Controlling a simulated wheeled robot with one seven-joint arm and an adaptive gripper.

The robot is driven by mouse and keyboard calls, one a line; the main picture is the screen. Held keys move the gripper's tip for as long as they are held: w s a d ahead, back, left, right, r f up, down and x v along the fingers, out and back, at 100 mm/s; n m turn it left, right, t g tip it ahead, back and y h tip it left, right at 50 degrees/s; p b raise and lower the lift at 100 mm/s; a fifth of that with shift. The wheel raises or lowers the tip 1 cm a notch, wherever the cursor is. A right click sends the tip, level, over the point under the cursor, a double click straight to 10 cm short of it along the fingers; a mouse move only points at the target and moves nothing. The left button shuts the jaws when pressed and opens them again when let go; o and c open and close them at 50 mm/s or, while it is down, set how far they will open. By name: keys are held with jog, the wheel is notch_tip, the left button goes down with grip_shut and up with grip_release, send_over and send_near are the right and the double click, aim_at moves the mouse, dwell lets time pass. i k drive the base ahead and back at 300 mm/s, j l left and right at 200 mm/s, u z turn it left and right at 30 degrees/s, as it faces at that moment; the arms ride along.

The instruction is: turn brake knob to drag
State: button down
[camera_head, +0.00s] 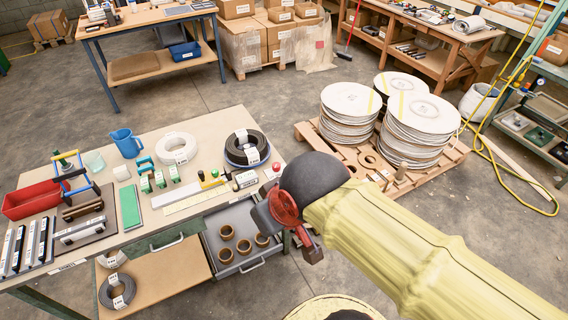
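My gripper (290,222), dark with red parts, hangs at the end of my yellow-sleeved arm. It is beside the right front corner of the workbench (150,240). Its fingers are small and partly hidden by the wrist, so I cannot see whether they are open or shut. A small red round knob-like part (276,167) shows at the bench's right edge, just above and left of my wrist. I cannot tell whether it is the brake knob. No drag marking is readable.
The bench carries a red bin (30,203), a blue jug (127,143), a black coil (246,147) and several small tools. An open drawer (236,258) with brown rings juts out below. A pallet (443,172) of stacked discs stands to the right. Floor between is clear.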

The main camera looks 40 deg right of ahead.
aim_at(276, 166)
jog(key=z, duration=0.8)
jog(key=i+l, duration=0.65)
jog(key=i, duration=0.15)
